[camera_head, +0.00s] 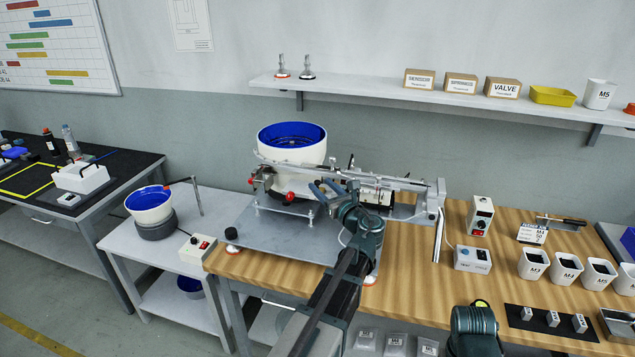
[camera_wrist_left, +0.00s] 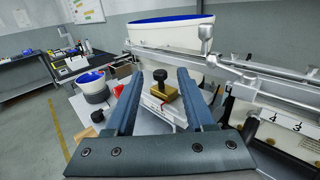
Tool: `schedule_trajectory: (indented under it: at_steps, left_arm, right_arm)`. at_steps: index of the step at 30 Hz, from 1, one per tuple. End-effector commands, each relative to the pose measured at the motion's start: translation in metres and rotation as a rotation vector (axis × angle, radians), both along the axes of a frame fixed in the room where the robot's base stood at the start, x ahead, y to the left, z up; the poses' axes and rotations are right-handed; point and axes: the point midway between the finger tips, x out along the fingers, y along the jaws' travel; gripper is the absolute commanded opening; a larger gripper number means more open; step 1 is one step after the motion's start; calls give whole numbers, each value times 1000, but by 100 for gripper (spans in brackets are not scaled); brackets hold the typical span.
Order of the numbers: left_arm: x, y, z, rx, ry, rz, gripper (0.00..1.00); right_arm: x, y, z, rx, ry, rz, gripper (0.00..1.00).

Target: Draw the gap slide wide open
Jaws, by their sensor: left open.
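A brass block with a black round knob, which looks like the gap slide (camera_wrist_left: 165,92), shows in the left wrist view between my left gripper's fingers, beyond the tips. My left gripper (camera_wrist_left: 159,76) is open, with a blue-grey finger on each side of the knob; I cannot tell whether either touches it. In the head view my left gripper (camera_head: 324,189) reaches over the feeder's metal plate, below the rail, and the slide cannot be made out there. My right arm shows at the bottom, but its gripper is out of frame.
A white bowl with a blue inside (camera_head: 291,143) stands behind the gripper. A long metal rail (camera_head: 375,178) runs just beyond it to the right. Small control boxes (camera_head: 480,215) and white screw cups (camera_head: 533,263) stand on the wooden bench at right.

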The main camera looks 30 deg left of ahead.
Motion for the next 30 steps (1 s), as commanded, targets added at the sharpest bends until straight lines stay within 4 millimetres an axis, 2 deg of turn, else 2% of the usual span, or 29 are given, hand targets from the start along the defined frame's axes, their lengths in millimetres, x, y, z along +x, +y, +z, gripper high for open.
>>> schedule_trajectory:
  at_steps: [3, 9, 20, 27, 29, 30]
  left_arm:
    - [11, 16, 0, 0, 0, 2, 54]
    - [18, 28, 0, 0, 0, 0, 54]
    - [19, 31, 0, -1, -1, -1, 54]
    - [19, 30, 0, 0, 0, -1, 11]
    - [19, 30, 0, 0, 0, -1, 0]
    - [19, 30, 0, 0, 0, -1, 0]
  right_arm:
    - [0, 0, 0, 0, 0, 0, 50]
    - [0, 0, 0, 0, 0, 0, 50]
    - [0, 0, 0, 0, 0, 0, 50]
    - [0, 0, 0, 0, 0, 0, 50]
    - [0, 0, 0, 0, 0, 0, 50]
    - [0, 0, 0, 0, 0, 0, 50]
